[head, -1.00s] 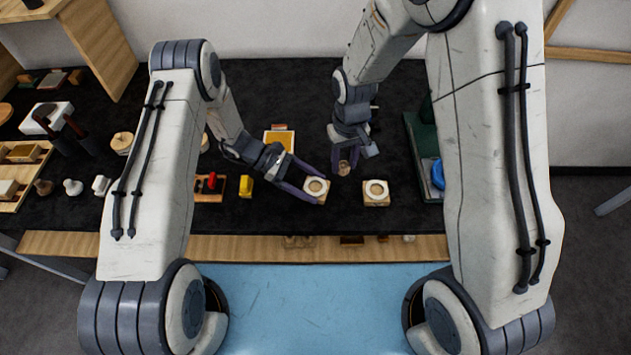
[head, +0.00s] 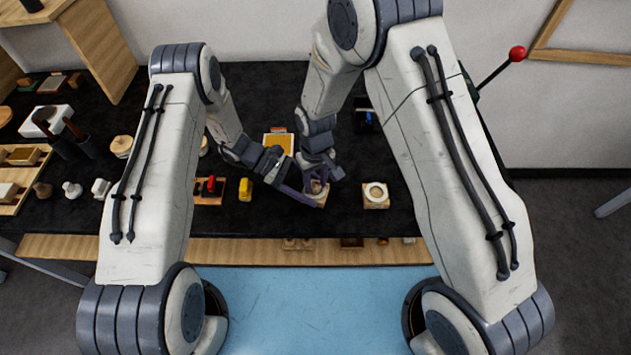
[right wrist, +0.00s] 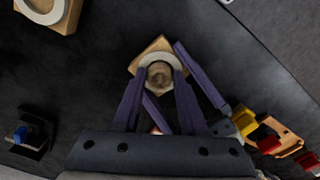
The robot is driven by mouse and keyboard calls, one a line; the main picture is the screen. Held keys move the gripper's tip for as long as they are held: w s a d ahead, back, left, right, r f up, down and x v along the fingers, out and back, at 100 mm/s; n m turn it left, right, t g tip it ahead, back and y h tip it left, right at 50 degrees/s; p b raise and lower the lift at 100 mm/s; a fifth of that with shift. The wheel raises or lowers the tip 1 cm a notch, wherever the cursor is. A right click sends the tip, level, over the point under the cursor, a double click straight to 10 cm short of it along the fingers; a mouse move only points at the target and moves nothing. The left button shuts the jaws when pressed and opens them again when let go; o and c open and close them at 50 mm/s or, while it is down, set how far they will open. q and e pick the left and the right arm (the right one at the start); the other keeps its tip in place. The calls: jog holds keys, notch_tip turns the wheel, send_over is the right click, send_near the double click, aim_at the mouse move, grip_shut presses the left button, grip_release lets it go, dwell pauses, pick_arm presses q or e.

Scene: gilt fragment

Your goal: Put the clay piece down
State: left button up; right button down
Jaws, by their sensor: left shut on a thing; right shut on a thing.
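The clay piece (right wrist: 160,76) is a small brownish lump between my right fingers, which also show in the right wrist view (right wrist: 160,88). In the head view my right gripper (head: 316,180) is over the left of two wooden blocks with white rings. This block (right wrist: 141,61) has its white ring (right wrist: 146,68) around or under the clay piece in the right wrist view; I cannot tell whether they touch. My left gripper (head: 303,196) is shut on this ringed block, with its purple fingers on either side. The fingers partly hide the block in the head view.
A second ringed wooden block (head: 375,201) stands to the right. A yellow stamp-like piece (head: 245,189) and a red one (head: 211,184) lie to the left. An orange-yellow pad (head: 279,141) is behind. The black tabletop is clear in front of the blocks.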

jog(key=shift+f, duration=0.3)
